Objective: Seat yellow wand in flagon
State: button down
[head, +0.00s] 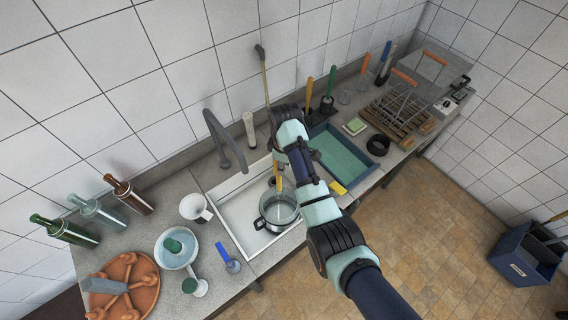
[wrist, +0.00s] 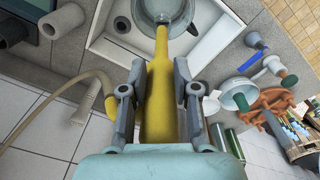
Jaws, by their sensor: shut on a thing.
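My gripper (wrist: 158,96) is shut on the yellow wand (wrist: 157,108), with one finger on each side of its thick handle. In the wrist view the wand narrows and points away toward a clear round vessel (wrist: 149,28) in the sink. In the head view the wand (head: 279,185) hangs below my wrist, its yellow part just above or at the mouth of this clear vessel (head: 279,212) with dark side handles. I cannot tell whether its tip is inside. No vessel is labelled as the flagon; green, pale blue and brown bottles (head: 130,195) lie tilted at the left.
The white sink (head: 228,208) has a grey tap (head: 222,140) at its back left. A teal tray (head: 340,157) stands right of it. A white funnel (head: 195,208), bowl (head: 176,248) and terracotta rack (head: 140,292) crowd the left counter. A wire rack (head: 403,113) is far right.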

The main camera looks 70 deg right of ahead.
aim_at(279, 178)
jog(key=shift+f+b, duration=1.25)
jog(key=shift+f, duration=1.3)
jog(key=c, duration=0.8)
grip_release()
